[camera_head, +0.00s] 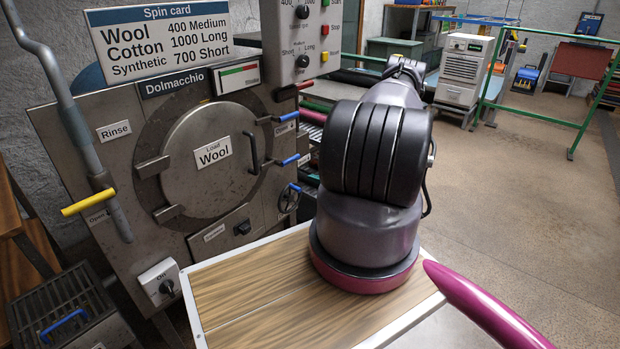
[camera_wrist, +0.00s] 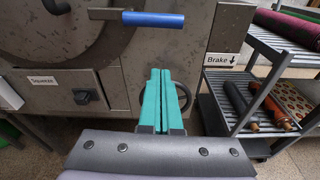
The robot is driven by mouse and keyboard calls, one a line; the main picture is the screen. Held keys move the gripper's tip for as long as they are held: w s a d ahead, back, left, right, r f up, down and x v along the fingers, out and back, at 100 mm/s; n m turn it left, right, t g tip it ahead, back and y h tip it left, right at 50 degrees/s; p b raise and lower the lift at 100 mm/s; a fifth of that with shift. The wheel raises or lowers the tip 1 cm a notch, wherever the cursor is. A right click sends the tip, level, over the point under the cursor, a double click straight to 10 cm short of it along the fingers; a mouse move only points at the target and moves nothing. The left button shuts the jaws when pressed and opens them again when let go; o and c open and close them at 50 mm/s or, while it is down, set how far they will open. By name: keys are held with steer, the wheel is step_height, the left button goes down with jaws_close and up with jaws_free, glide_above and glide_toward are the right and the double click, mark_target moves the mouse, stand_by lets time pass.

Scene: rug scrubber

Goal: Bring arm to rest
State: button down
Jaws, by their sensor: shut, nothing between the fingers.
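My arm rises from my base in the middle of the head view and reaches away from me, beside a grey machine (camera_head: 75,155). Its round door (camera_head: 200,170) is closed and bears a "Load Wool" label. My gripper (camera_wrist: 162,75) shows in the wrist view as two teal fingers pressed together with nothing between them. It is in front of the machine's lower right part, below a blue handle (camera_wrist: 153,19). A black handwheel (camera_wrist: 186,97) is partly hidden behind the fingers. In the head view my arm hides the gripper.
A rack (camera_wrist: 241,130) with rolled items stands right of the machine, by the "Brake" label (camera_wrist: 226,60). A yellow-handled lever (camera_head: 88,202) and a grated tray (camera_head: 65,300) are at the left. A green railing (camera_head: 535,110) stands far right. The floor (camera_head: 505,190) before it is clear.

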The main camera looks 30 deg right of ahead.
stand_by(0.4)
steer(key=w+a+r+n+g+y, duration=0.1)
steer(key=a+r+n, duration=0.3)
steer(key=r, duration=0.4)
steer(key=w+a+r+n+g+y, duration=0.1)
steer(key=a+r+n+g+y, duration=0.2)
steer(key=r, duration=0.5)
steer(key=w+a+r+n+g+y, duration=0.1)
steer(key=a+r+n+g+y, duration=0.1)
steer(key=r, duration=0.6)
steer(key=shift+a+r+n+g, duration=0.2)
steer(key=shift+a+n+g, duration=0.15)
steer(key=shift+a+n, duration=0.4)
steer(key=shift+a+r+n+g, duration=0.2)
steer(key=shift+a+n+g, duration=0.15)
steer(key=shift+a+n, duration=0.35)
steer(key=s+a+r+n+g+h, duration=0.3)
steer(key=s+a+r+n, duration=0.4)
steer(key=r, duration=0.5)
steer(key=s+a+r+n+g+h, duration=0.25)
steer(key=s+a+r+n, duration=0.35)
steer(key=s+r, duration=0.5)
steer(key=s+a+r+n+t+h, duration=0.1)
steer(key=s+r+n+t+h, duration=0.2)
steer(key=s+r, duration=0.5)
steer(key=s+t+h, duration=0.1)
steer(key=s, duration=0.3)
steer(key=shift+s+r+n+t, duration=0.2)
steer(key=shift+s+n+t, duration=0.15)
